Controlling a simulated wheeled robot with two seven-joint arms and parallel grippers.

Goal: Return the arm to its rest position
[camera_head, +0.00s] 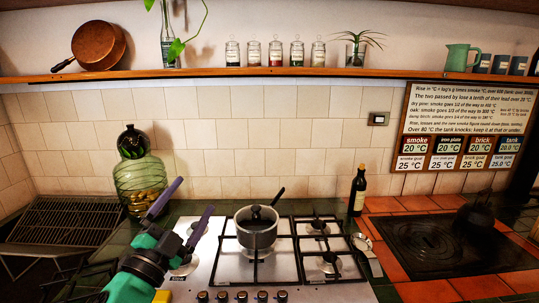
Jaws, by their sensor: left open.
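My left arm comes in from the lower left. Its gripper (194,196) has two purple fingers spread apart, with nothing visible between them. The fingers point up and to the right, in front of the left part of the gas hob (207,265). In the picture they are left of a steel pot (257,238). The gripper's green and dark body hides part of the hob's left edge. My right gripper does not show.
A large glass jar (140,185) stands behind the gripper. A dark bottle (357,191) stands right of the hob. A black plate (440,245) is set in red tiles, with a dark kettle (474,217) on it. A wire rack (65,222) is at left.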

